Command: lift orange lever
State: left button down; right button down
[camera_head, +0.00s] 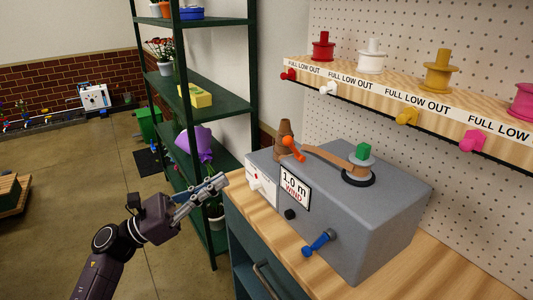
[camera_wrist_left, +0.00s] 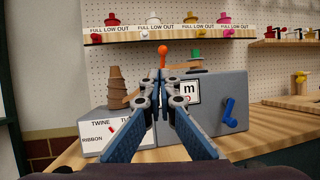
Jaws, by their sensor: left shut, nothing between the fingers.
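The orange lever (camera_head: 293,148) stands at the back left of the grey machine, beside a brown stacked cone (camera_head: 284,128). In the left wrist view the lever's round orange tip (camera_wrist_left: 162,50) shows above and beyond my fingertips, with its lower part hidden behind them. My left gripper (camera_head: 222,181) is shut and empty, to the left of the machine and apart from the lever. It also shows in the left wrist view (camera_wrist_left: 163,76). My right gripper is in neither view.
The grey machine (camera_head: 385,225) stands on a wooden bench and carries a "1.0 m WIND" sign (camera_head: 294,188) and a blue crank (camera_head: 319,243). A shelf with coloured spools (camera_head: 440,70) hangs behind. A green rack (camera_head: 200,75) stands behind my left gripper.

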pick_arm(q)
jog(key=p, duration=0.6)
send_near(293, 146)
notch_tip(293, 146, up, 3)
jog(key=w+d, duration=0.2)
jog(key=d, duration=0.1)
jog(key=shift+w+d+r+m, duration=0.1)
jog(key=shift+d+r+m, duration=0.2)
